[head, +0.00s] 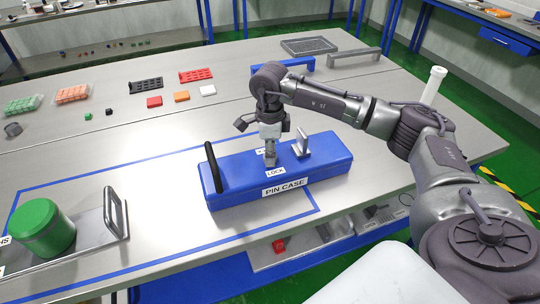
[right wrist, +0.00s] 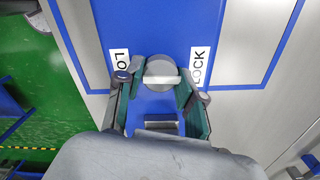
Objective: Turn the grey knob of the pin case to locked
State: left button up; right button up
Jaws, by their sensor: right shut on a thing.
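The pin case (head: 235,178) is a long blue box with a "PIN CASE" label on its front, on the near part of the table. The bar lies across the picture, between the "LOCK" label (right wrist: 199,68) and a partly hidden label (right wrist: 121,66). My left gripper is not in view.
A black handle (head: 213,168) stands at the case's left end and a metal upright (head: 302,142) right of my gripper. A green drum (head: 42,228) and a grey handled tray (head: 95,243) are at left. Small parts and racks lie further back.

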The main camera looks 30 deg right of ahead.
jog(key=shift+n, duration=0.4)
jog(key=o, duration=1.1)
jog(key=shift+o, duration=0.2)
jog(key=shift+r, duration=0.3)
notch_tip(320, 180, up, 12)
jog(key=shift+f, duration=0.25)
jog(key=shift+f, duration=0.1)
